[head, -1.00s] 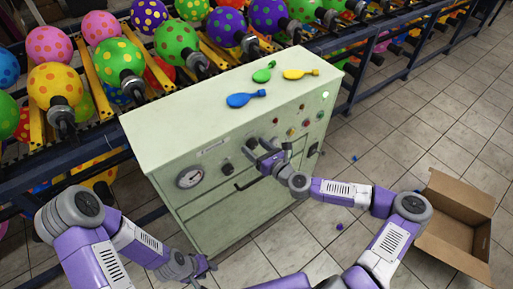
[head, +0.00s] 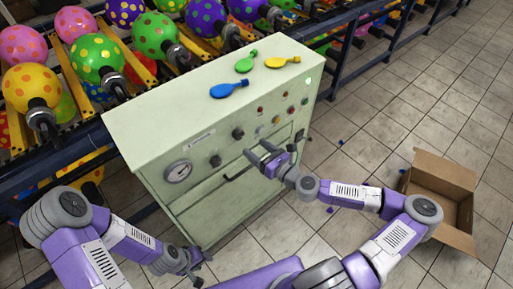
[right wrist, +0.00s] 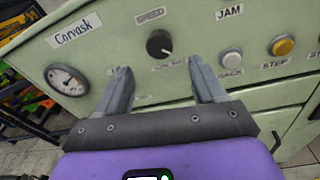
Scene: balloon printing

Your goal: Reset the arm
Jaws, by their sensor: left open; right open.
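A pale green control cabinet (head: 205,100) stands in front of me in the head view. My right gripper (head: 258,152) is open and empty in front of its panel. In the right wrist view the two fingers (right wrist: 159,82) point at the panel, with a black speed knob (right wrist: 159,43) seen beyond and between them. I cannot tell if a fingertip touches the panel. My left gripper (head: 192,264) is open and empty, low at the cabinet's lower front.
Blue (head: 229,89), green (head: 246,62) and yellow (head: 283,62) deflated balloons lie on the cabinet top. A rack of inflated dotted balloons (head: 99,58) runs behind. An open cardboard box (head: 440,190) is on the floor at right. Tiled floor around it is mostly clear.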

